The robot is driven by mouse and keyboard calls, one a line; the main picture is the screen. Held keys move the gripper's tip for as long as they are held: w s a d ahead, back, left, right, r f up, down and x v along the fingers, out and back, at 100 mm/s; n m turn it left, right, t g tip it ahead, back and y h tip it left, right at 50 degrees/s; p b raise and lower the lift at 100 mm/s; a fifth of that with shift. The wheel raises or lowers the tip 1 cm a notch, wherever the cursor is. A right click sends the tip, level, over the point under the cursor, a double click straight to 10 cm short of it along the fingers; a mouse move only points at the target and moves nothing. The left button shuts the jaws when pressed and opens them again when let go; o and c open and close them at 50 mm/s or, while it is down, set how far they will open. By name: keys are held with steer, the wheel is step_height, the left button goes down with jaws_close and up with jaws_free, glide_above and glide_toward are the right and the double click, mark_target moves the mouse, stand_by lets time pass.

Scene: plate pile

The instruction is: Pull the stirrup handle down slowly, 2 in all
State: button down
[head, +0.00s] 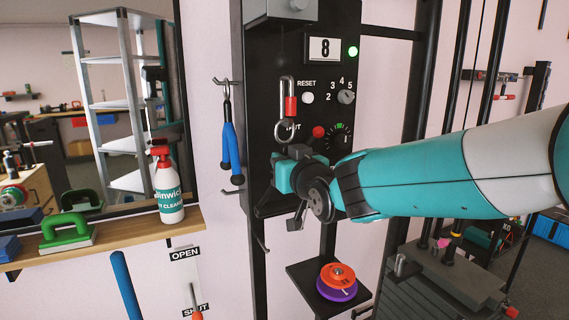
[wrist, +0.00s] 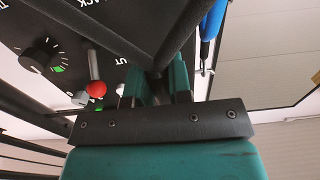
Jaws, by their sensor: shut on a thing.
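The dark stirrup handle (wrist: 178,35) shows close up in the wrist view, its two bars slanting to meet at my gripper (wrist: 156,86). The teal jaws are shut on it there. In the head view my gripper (head: 288,172) is in front of the lower part of the black panel and hides most of the handle. Just above the gripper hangs a metal ring (head: 284,131), below a carabiner (head: 287,88) with a red sleeve. The counter display (head: 325,49) on the panel reads 8, with a lit green lamp (head: 353,51) beside it.
The panel also carries a white reset button (head: 308,98), a numbered knob (head: 346,97) and a red-tipped lever (head: 319,132). Blue-handled tool (head: 231,145) hangs on its left. Below, a small shelf holds red and purple discs (head: 337,282). A spray bottle (head: 168,185) stands on the ledge.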

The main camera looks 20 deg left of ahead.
steer(key=shift+f, duration=0.25)
steer(key=shift+r+p, duration=0.5)
steer(key=shift+r, duration=1.1)
steer(key=c, duration=1)
jaws_free()
steer(key=shift+o, duration=0.2)
steer(key=shift+r, duration=0.1)
